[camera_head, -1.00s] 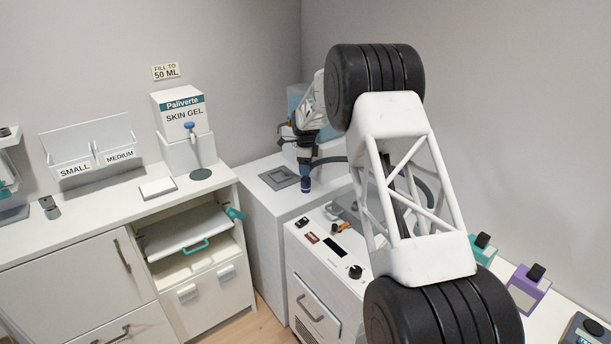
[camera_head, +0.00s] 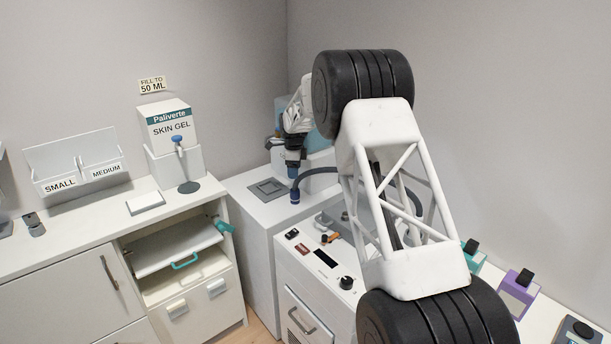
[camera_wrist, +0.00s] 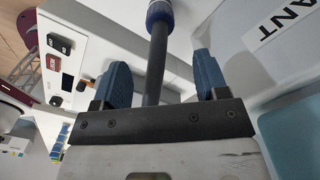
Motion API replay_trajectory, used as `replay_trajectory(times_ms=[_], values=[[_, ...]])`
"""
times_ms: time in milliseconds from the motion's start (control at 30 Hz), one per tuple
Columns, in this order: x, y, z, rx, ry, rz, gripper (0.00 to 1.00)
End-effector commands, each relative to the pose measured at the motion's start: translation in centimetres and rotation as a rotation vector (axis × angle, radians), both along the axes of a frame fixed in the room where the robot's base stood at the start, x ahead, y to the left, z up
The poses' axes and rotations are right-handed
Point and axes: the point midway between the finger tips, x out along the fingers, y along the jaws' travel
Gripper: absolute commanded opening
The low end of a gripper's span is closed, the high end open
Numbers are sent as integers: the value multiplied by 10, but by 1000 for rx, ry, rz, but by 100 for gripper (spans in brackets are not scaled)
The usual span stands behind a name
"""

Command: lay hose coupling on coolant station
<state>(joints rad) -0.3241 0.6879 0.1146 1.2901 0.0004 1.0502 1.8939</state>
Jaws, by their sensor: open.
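The hose coupling (camera_head: 295,195) is a small dark blue piece on the end of a dark hose (camera_head: 318,171). In the head view it is at the white top of the left-hand unit, which I take for the coolant station (camera_head: 245,203), right of a grey square inset. My gripper (camera_head: 293,169) is just above it, open, with blue fingers. In the wrist view the coupling (camera_wrist: 159,13) lies beyond the fingertips of my gripper (camera_wrist: 160,75), and the hose runs back through the gap between them. I cannot tell whether the fingers touch the hose.
A white panel unit (camera_head: 318,275) with a knob (camera_head: 346,283) and small switches stands to the right. My large arm covers much of the right side.

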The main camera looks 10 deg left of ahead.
Motion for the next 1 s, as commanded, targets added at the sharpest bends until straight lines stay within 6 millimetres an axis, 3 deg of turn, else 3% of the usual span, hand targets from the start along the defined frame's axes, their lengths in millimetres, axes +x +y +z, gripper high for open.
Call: replay_trajectory(times_ms=[467, 667, 1000], values=[[-6, -8, 12, 1, -4, 21, 67], [-24, -29, 41, 3, -15, 80, 67], [-80, -83, 111, 5, -41, 249, 67]])
